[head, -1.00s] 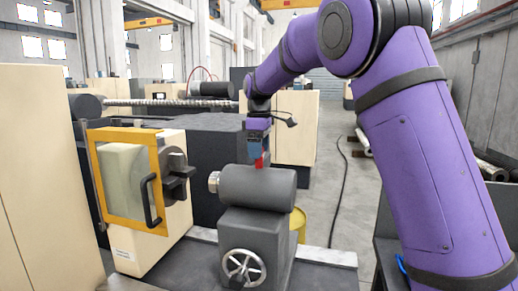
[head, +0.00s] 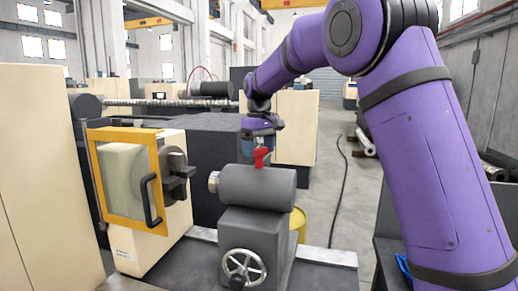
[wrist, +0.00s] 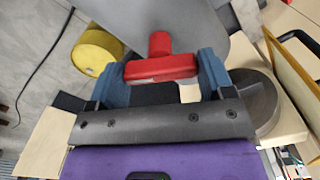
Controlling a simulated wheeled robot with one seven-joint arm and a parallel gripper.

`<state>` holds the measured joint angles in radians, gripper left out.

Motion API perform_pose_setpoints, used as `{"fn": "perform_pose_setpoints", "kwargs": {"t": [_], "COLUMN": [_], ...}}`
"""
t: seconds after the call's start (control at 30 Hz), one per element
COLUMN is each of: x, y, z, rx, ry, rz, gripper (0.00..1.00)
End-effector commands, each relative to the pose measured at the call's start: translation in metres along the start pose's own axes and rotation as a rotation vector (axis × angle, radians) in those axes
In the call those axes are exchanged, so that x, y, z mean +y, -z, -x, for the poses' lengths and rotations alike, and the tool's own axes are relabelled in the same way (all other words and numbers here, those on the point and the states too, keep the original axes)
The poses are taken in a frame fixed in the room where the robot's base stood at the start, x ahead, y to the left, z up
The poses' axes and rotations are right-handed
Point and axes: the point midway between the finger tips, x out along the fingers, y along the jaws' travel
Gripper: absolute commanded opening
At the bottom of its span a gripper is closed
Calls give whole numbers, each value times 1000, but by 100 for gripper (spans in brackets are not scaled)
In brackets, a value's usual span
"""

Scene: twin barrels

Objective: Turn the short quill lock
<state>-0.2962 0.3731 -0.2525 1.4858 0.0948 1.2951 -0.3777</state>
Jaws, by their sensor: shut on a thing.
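The short quill lock is a small red T-shaped handle (head: 261,156) standing on top of the grey tailstock barrel (head: 255,188) in the head view. In the wrist view the red crossbar (wrist: 162,68) lies between the blue fingers, with its stem running up to the grey barrel (wrist: 180,20). My gripper (head: 259,146) points down from above the barrel. In the wrist view my gripper (wrist: 162,75) is shut on the two ends of the red crossbar. The foot of the stem is seen only partly.
A silver handwheel (head: 243,267) is on the front of the tailstock. To the left stand the dark chuck (head: 174,170) and an orange-framed guard door (head: 98,185) with a black handle. A yellow drum (head: 298,222) stands behind the tailstock. The floor on the right has a cable.

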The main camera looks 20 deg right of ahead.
Motion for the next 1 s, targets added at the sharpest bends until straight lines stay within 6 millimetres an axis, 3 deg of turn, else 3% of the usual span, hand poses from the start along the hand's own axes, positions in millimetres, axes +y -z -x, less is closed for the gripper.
{"fn": "perform_pose_setpoints", "kwargs": {"t": [1.0], "x": [0], "y": [0], "z": [1], "rx": [3], "ry": [0], "rz": [-885], "gripper": [51]}}
